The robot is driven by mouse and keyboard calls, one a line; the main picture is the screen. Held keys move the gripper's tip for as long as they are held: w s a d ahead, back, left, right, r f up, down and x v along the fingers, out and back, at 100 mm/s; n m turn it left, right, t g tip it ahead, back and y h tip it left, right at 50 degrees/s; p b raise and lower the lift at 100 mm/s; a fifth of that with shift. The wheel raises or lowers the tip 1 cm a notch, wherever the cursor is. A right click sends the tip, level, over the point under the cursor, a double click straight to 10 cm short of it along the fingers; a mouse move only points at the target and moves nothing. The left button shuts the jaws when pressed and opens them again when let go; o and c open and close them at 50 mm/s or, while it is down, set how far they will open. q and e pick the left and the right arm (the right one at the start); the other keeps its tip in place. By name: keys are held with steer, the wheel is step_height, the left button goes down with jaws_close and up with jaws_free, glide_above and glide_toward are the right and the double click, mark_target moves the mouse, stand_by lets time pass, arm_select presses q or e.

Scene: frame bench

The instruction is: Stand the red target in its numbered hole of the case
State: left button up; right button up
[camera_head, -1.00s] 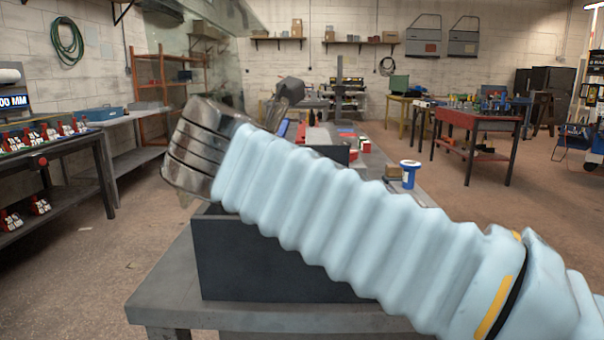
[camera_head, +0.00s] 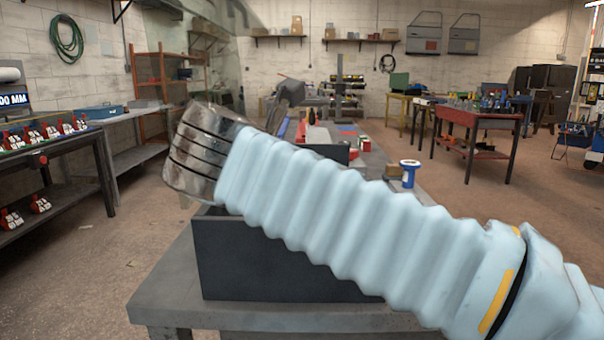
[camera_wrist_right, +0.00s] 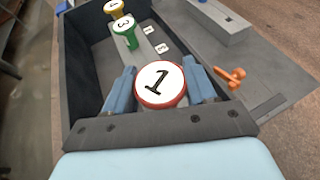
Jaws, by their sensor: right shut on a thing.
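The red target's lower end and hole are hidden. My left gripper is not in view.
An orange object (camera_wrist_right: 231,76) lies right of the case. A blue-and-white spool-like object (camera_head: 409,173) and a brown block (camera_head: 393,171) stand farther along the bench (camera_head: 160,300). My sleeved right arm covers much of the case in the head view.

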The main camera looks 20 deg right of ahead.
steer(key=shift+f+b, duration=0.7)
steer(key=shift+f, duration=0.2)
steer(key=o, duration=1.1)
steer(key=shift+o, duration=0.2)
steer(key=p+v, duration=0.1)
steer(key=v, duration=1.2)
steer(key=shift+s+a+r, duration=0.2)
steer(key=shift+s+a, duration=0.05)
